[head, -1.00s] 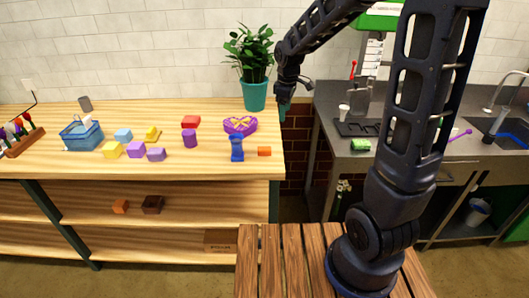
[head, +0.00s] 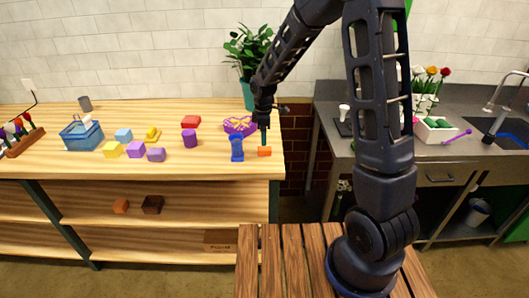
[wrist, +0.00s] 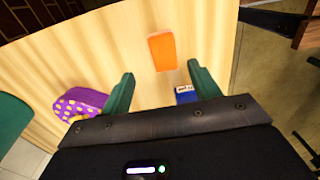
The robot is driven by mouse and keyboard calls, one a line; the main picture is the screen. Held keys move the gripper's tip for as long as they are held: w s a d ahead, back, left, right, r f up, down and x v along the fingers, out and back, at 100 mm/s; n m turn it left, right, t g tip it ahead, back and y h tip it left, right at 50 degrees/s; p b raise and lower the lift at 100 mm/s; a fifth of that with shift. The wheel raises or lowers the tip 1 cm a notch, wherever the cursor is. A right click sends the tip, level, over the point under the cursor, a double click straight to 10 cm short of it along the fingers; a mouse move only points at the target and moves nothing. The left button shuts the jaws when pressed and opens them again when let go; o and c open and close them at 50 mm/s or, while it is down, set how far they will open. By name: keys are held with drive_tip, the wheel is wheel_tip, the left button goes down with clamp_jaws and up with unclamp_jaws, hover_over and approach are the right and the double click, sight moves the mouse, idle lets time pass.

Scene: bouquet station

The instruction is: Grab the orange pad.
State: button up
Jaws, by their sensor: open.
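The orange pad (head: 264,151) is a small flat block lying near the right end of the wooden table. In the wrist view the orange pad (wrist: 162,52) lies ahead of my open fingers, between their lines and apart from them. My gripper (head: 264,135) hangs pointing down just above or behind the pad in the head view. Its two green fingers (wrist: 160,88) are spread and empty in the wrist view. The exact height above the pad is hard to tell.
A blue object (head: 237,148) stands just left of the pad, also close to the right finger in the wrist view (wrist: 187,95). A purple heart-shaped box (head: 236,124) and a potted plant (head: 246,92) are behind. The table's right edge is close to the pad.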

sight(265, 148)
drive_tip(key=shift+s+d+f, duration=0.1)
drive_tip(key=shift+s+f, duration=0.1)
drive_tip(key=shift+f, duration=1.15)
drive_tip(key=shift+s+d+f, duration=0.1)
drive_tip(key=shift+s+f, duration=0.05)
drive_tip(key=shift+f, duration=1.2)
drive_tip(key=c, duration=1.1)
drive_tip(key=shift+o, duration=0.2)
drive_tip(key=shift+r, duration=0.1)
